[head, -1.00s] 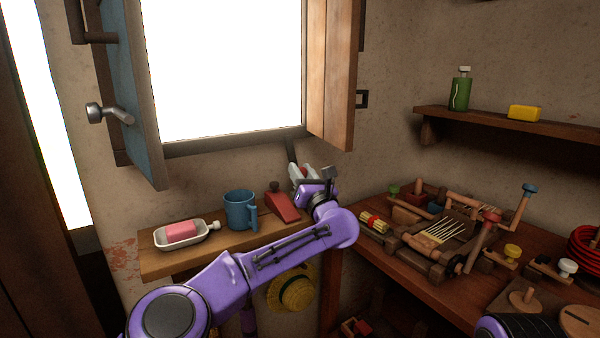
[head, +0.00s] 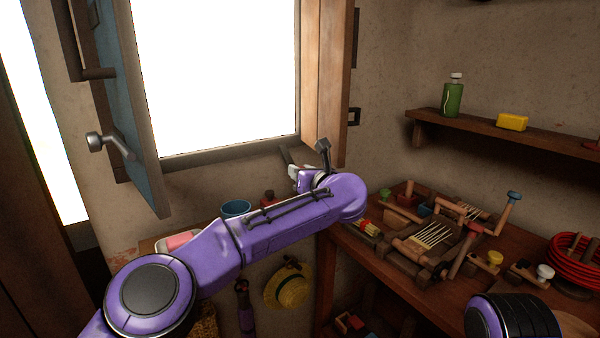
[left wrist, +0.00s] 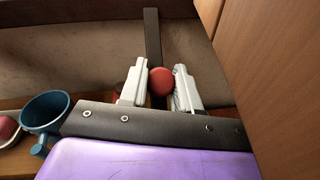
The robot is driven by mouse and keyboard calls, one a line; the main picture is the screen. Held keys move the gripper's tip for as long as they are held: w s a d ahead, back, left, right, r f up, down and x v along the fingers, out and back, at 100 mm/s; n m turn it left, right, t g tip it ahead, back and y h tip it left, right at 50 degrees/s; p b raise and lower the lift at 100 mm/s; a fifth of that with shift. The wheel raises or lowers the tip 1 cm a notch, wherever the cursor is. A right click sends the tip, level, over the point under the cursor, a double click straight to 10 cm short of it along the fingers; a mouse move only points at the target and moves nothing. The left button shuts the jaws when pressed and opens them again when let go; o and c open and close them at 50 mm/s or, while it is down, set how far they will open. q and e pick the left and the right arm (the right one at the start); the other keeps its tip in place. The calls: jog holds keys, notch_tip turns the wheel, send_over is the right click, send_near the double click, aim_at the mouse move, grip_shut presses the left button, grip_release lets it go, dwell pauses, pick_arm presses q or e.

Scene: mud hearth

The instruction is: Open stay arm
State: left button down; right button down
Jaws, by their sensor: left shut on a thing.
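The stay arm (left wrist: 152,35) is a flat dark bar below the window, with a round red knob (left wrist: 161,81) on its near part. My left gripper (left wrist: 160,86) has its two pale fingers on either side of the knob and is shut on it. In the head view the left gripper (head: 298,175) is just below the window's bottom frame, near the right wooden shutter (head: 324,90). Only a short piece of the stay arm (head: 287,157) shows there; my wrist hides the knob. My right gripper is out of view.
A blue mug (head: 236,207) and a pink soap (head: 180,241) on a small shelf are partly hidden by my left arm. The blue left shutter (head: 130,110) stands open. A cluttered workbench (head: 390,262) is at the right. The right shutter is close beside the gripper.

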pick_arm(q)
jog(key=shift+r, duration=0.5)
jog(key=c, duration=0.8)
grip_release()
jog(key=shift+s, duration=0.1)
jog(key=shift+f, duration=0.1)
jog(key=shift+s+d, duration=0.15)
jog(key=b+v, duration=0.2)
jog(key=v, duration=0.8)
jog(key=shift+s, duration=0.15)
